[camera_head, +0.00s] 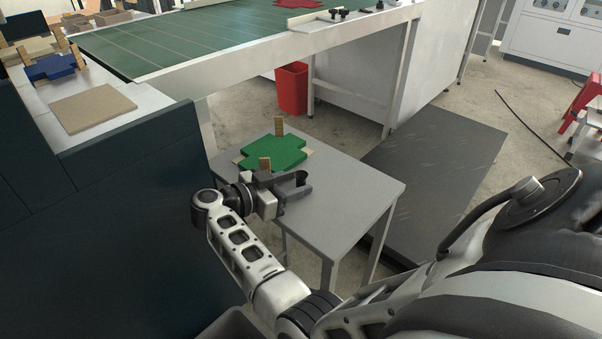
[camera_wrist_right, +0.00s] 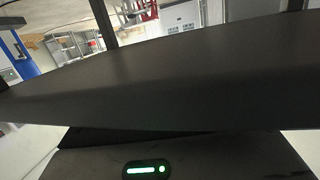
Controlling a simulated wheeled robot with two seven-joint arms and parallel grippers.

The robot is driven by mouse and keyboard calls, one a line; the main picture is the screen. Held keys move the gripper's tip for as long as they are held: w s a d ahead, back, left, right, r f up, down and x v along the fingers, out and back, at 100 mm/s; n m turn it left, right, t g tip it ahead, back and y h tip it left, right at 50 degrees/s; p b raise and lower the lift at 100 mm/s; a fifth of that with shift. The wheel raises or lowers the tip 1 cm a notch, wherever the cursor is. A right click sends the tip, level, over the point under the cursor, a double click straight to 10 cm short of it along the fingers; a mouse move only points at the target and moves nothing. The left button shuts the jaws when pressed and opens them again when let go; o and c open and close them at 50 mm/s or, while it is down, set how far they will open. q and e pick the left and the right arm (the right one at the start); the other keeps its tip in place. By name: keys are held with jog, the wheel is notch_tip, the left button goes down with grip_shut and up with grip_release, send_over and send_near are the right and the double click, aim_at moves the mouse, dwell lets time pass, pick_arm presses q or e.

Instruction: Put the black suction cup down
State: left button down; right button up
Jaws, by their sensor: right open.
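My right gripper (camera_head: 299,185) is open above the near part of the small grey table (camera_head: 345,196) in the head view. It is just in front of a green cross-shaped box piece (camera_head: 278,151) with tan upright flaps. I cannot make out a black suction cup for certain at the gripper. Small black knob-like items (camera_head: 340,14) lie on the conveyor's near rim at the top, too small to identify. In the right wrist view a broad dark surface (camera_wrist_right: 170,75) fills the middle, very close, and hides what is between the fingers. My left gripper is not in view.
The green conveyor (camera_head: 180,38) runs behind the table. A dark panel (camera_head: 85,225) stands at the left, with a tan board (camera_head: 91,107) and a blue cross piece (camera_head: 52,67) above it. A red bin (camera_head: 291,88) is behind. The table's right part is clear.

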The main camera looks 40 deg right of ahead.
grip_shut()
jog(key=shift+r, duration=0.1)
